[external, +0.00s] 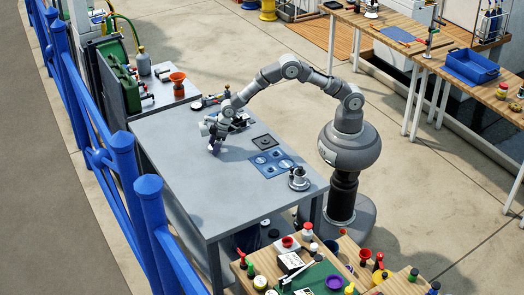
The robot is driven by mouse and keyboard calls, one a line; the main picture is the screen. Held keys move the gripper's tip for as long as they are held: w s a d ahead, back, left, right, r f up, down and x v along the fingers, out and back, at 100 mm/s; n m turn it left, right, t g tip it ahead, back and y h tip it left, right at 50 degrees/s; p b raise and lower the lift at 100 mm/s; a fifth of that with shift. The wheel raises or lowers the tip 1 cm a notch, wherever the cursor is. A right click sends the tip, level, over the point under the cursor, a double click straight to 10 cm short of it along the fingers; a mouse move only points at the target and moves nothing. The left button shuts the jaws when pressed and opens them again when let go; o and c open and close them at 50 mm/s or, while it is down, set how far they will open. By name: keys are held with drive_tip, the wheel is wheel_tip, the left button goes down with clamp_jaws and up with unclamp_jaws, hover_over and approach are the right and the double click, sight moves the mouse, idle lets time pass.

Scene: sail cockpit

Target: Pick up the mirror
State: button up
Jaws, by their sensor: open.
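My gripper (215,146) points down over the left part of the grey table (180,190), close to its surface. Its jaws are open; the fingertips are small and dark here, and I cannot tell what lies between them. I cannot clearly make out a mirror. A dark item (241,122) lies just behind and right of my gripper, partly hidden by it. A small item with a round end (197,106) lies at the table's far edge; it is too small to identify.
A blue panel with round shapes (271,163), a dark square plate (264,142) and a metal cylindrical part (298,178) are on the table's right half. The table's front left is clear. A blue fence (124,160) runs along the left. A cluttered wooden table (250,262) stands in front.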

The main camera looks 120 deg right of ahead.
drive_tip(key=shift+c, duration=0.2)
drive_tip(key=c, duration=1.1)
